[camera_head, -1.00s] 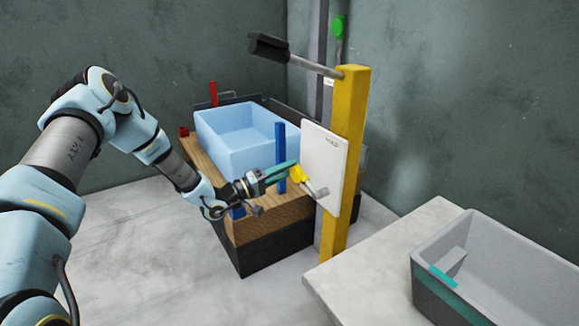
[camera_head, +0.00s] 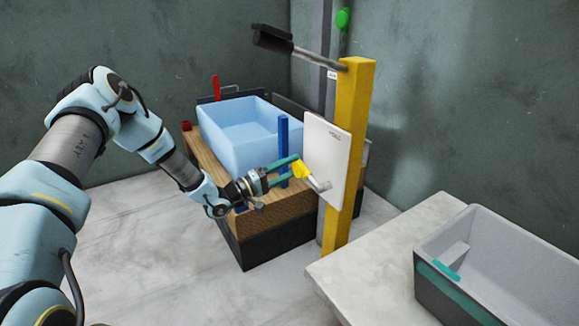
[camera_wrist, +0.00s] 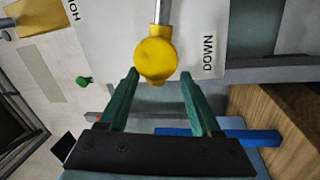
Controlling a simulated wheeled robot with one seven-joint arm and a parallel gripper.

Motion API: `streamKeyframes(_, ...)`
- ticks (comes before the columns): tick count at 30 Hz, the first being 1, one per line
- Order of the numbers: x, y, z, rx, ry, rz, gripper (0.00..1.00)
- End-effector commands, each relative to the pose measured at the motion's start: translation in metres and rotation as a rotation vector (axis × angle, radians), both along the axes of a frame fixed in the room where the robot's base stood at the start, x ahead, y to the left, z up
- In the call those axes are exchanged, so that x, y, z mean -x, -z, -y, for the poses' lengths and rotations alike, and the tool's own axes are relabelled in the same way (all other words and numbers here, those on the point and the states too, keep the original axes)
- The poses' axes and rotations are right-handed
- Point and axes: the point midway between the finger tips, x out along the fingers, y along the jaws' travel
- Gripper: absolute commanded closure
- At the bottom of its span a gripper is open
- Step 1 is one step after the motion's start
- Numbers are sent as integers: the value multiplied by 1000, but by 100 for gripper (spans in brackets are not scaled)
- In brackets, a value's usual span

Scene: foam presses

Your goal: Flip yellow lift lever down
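The yellow lift lever has a round yellow knob (camera_head: 300,169) on a short grey shaft (camera_head: 319,184), beside a white panel (camera_head: 327,160) on a yellow post. In the wrist view the knob (camera_wrist: 156,60) hangs from its shaft, and the word DOWN (camera_wrist: 208,55) is printed on the panel to its right. My gripper (camera_head: 295,168) is at the knob. Its two green fingers stand apart in the wrist view (camera_wrist: 158,76), with the knob at the gap between their tips. I see space on both sides of the knob, so it is not clamped.
A light blue foam tub (camera_head: 240,132) sits on the wooden press base (camera_head: 265,216) behind my gripper. A blue post (camera_head: 283,140) rises close to the fingers. The yellow post (camera_head: 349,150) carries a grey arm above. A grey bin (camera_head: 500,250) stands on a pale table (camera_head: 385,262) at right.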

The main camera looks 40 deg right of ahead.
Motion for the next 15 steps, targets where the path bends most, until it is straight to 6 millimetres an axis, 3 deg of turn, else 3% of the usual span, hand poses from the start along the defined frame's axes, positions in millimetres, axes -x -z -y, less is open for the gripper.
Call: streamKeyframes(15, 1, -2, 1, 4, 3, 2, 38)
